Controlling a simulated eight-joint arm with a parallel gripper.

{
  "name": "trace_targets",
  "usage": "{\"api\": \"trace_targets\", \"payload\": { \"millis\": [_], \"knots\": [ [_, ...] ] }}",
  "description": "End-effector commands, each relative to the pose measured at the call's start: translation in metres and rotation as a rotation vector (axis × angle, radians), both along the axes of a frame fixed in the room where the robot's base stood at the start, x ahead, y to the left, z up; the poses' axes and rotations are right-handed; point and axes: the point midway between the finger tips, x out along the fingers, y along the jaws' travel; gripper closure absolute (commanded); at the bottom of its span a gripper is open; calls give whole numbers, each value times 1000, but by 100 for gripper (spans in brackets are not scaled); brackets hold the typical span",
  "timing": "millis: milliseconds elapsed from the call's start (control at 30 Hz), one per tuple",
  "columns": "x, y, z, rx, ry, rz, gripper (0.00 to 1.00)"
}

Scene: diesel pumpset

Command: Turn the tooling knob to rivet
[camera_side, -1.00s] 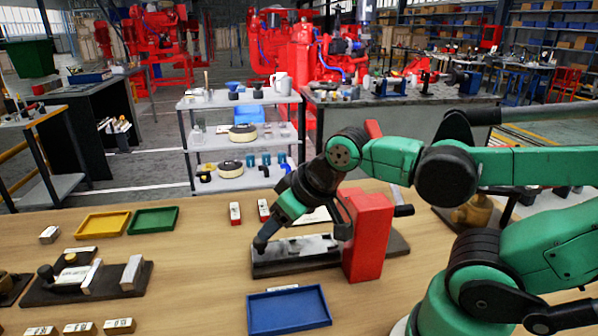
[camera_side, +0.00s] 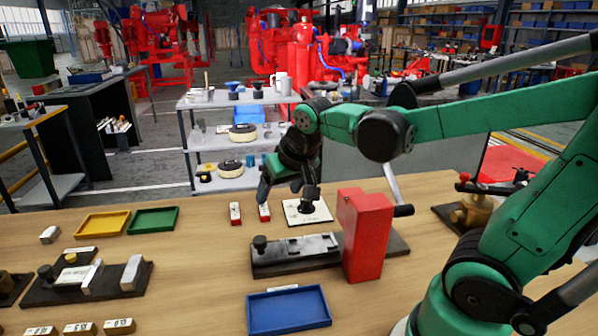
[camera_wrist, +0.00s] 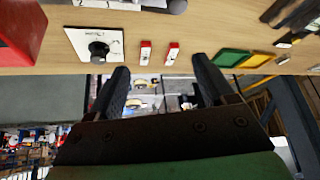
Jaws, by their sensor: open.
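The tooling knob appears to be the black knob (camera_wrist: 98,50) on a white plate (camera_wrist: 78,36) in the wrist view. In the side view the plate (camera_side: 318,214) lies behind the red press, and the knob (camera_side: 305,208) is partly hidden by a finger. My gripper (camera_side: 287,190) is open and empty, near the plate. In the wrist view my gripper (camera_wrist: 160,75) has both fingers apart, with the knob outside them, just left of the left finger. The knob's setting cannot be read.
A red press (camera_side: 366,235) with a lever and a dark-based fixture (camera_side: 285,268) stand in front of the plate. Two small red-and-white blocks (camera_side: 235,213) (camera_side: 264,212) are left of it. Green (camera_side: 153,219), yellow (camera_side: 103,223) and blue (camera_side: 290,310) trays lie around.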

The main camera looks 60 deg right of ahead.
Motion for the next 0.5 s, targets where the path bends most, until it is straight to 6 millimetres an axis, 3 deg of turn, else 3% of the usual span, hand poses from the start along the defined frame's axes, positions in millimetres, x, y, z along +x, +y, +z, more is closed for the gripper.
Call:
{"api": "trace_targets", "payload": {
  "millis": [100, 300, 500],
  "knots": [
    [22, -41, -8, 23, 41, -214, 25],
    [41, -106, -36, 48, 90, -539, 25],
    [44, -143, -59, 57, 110, -725, 25]
  ]
}}
